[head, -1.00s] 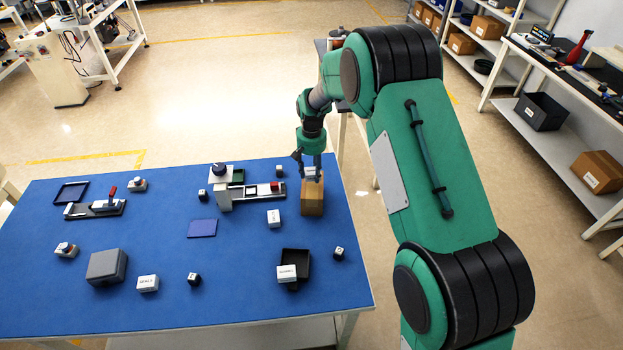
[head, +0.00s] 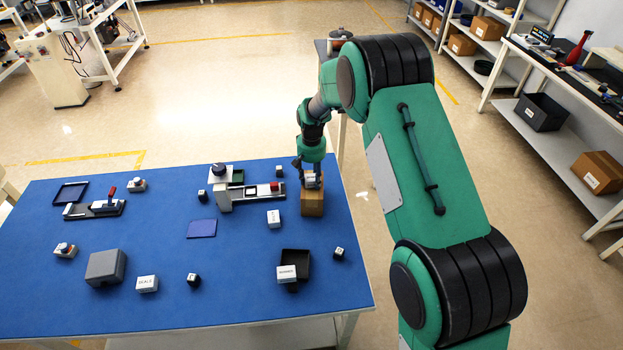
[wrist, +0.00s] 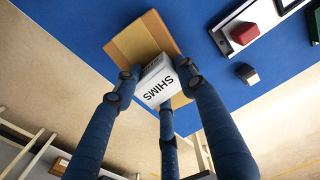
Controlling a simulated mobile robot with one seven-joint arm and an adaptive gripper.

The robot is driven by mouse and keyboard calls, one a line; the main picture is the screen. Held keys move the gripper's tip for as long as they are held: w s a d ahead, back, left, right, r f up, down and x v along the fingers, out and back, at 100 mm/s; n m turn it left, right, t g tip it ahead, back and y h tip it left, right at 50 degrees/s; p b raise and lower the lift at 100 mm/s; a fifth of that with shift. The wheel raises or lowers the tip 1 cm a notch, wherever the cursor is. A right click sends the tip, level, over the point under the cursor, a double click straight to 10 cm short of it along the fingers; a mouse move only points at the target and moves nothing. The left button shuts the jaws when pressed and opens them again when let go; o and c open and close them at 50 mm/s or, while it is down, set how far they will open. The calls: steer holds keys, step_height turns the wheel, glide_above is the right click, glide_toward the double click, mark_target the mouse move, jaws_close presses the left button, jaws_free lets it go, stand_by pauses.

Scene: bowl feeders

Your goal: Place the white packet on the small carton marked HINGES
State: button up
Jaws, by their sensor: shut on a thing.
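A white packet marked SHIMS (wrist: 158,84) is between the fingers of my gripper (head: 309,177), which are shut on it. In the wrist view my gripper's dark fingers (wrist: 160,87) close around it from several sides. Directly below is a small brown carton (head: 313,203) near the table's right edge; its top also shows in the wrist view (wrist: 132,43). The packet is over the carton's top, low and slightly turned; whether it touches is hard to tell. No marking is readable on the carton's visible faces.
A white box (head: 273,218) stands left of the carton, and a slide fixture (head: 245,196) behind it. A black tray (head: 302,262) with a white box, a SEALS box (head: 147,283) and a grey box (head: 106,266) are nearer the front. The blue table (head: 250,300) has free room at the front.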

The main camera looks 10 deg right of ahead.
mark_target(311, 178)
steer(key=shift+f, duration=0.1)
steer(key=o, duration=1.3)
steer(key=shift+c, duration=0.2)
step_height(311, 178, up, 12)
steer(key=p, duration=0.1)
stand_by(0.4)
